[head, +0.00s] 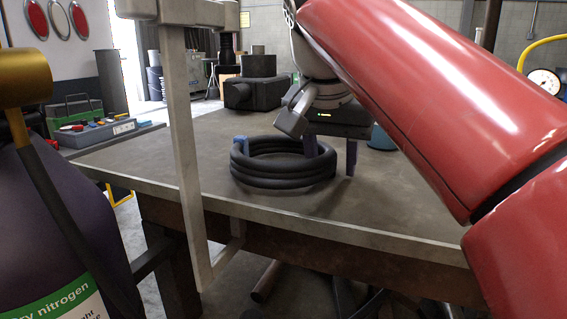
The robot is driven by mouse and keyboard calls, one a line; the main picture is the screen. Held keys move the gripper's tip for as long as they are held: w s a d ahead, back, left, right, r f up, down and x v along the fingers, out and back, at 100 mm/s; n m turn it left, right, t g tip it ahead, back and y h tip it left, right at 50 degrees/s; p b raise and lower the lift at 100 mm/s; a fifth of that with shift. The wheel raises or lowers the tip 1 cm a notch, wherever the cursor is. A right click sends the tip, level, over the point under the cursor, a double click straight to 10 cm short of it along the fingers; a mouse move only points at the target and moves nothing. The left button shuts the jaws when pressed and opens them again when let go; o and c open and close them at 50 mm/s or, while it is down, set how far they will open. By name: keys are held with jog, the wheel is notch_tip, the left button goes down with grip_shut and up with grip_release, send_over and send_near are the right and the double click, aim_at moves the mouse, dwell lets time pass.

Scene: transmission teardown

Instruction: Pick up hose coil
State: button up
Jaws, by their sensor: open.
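The hose coil (283,182) is a black hose wound in several stacked loops. It lies flat on the workbench (200,160) near its front edge in the head view. A small blue piece (241,145) shows at the coil's left rim. My gripper (331,164) is over the coil's right side with its blue fingers pointing down. One finger appears inside the ring and the other outside its right edge, with the coil wall between them. The jaws are open, and I cannot tell whether either finger touches the hose.
A grey upright post (184,140) stands before the bench at the left. A dark machine part (257,90) sits at the back of the bench, and a blue-grey container (382,138) stands behind my gripper. A nitrogen cylinder (50,235) is at the lower left. The bench left of the coil is clear.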

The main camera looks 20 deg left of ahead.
jog(key=shift+c, duration=0.4)
grip_shut()
